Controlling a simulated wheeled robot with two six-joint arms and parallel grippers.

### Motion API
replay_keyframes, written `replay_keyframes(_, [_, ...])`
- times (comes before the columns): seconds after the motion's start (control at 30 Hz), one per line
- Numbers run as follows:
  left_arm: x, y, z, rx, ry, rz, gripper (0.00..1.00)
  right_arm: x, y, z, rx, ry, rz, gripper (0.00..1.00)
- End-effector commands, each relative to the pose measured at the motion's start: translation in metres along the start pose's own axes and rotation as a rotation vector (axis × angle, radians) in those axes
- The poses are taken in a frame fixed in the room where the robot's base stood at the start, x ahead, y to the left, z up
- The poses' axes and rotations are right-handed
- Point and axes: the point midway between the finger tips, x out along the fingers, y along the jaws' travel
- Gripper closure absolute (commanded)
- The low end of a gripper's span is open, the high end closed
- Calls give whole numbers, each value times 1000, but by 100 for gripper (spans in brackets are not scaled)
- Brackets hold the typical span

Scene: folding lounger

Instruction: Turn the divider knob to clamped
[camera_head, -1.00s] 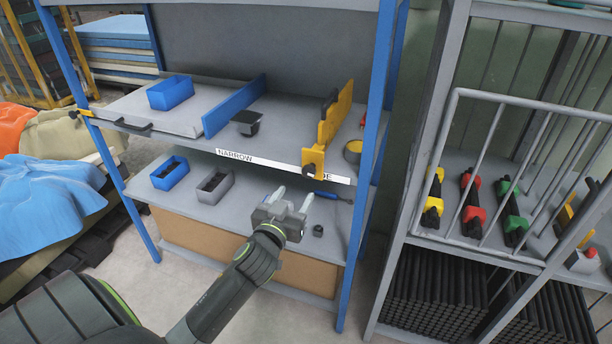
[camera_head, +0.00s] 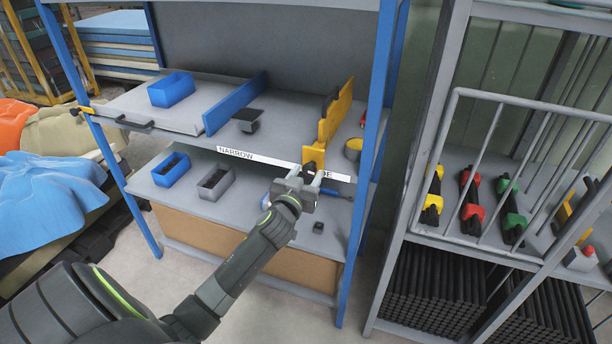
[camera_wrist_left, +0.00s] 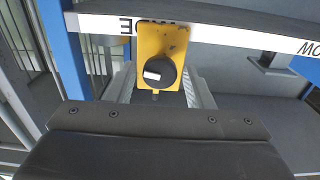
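The yellow divider (camera_head: 336,112) stands on the upper shelf with a yellow bracket at the front edge. The black divider knob (camera_wrist_left: 160,72) sits on this bracket in the left wrist view, with a white mark at its left side. In the head view the knob (camera_head: 309,167) is partly hidden behind my gripper. My left gripper (camera_head: 307,178) is just in front of and below the knob. In the left wrist view its two fingers are spread apart, one on each side of the bracket, with no visible grip on the knob. My right gripper is not in view.
A label strip (camera_head: 262,163) runs along the shelf edge, reading NARROW at left. A blue divider (camera_head: 234,104), a blue bin (camera_head: 171,90) and a yellow-rimmed round container (camera_head: 353,148) are on the upper shelf. Bins and a small black piece (camera_head: 318,227) lie below. A blue post (camera_head: 378,120) stands right.

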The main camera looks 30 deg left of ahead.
Motion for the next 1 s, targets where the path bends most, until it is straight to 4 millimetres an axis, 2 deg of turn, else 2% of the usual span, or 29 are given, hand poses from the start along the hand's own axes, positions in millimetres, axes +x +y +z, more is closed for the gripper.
replay_keyframes(0.03, [0,0,0,0,0,0,60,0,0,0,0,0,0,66])
replay_keyframes(0.27, [0,0,0,0,0,0,89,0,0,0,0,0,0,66])
replay_keyframes(0.67, [0,0,0,83,-1,0,89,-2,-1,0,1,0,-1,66])
replay_keyframes(1.0, [0,-1,-1,355,-1,0,89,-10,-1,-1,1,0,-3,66])
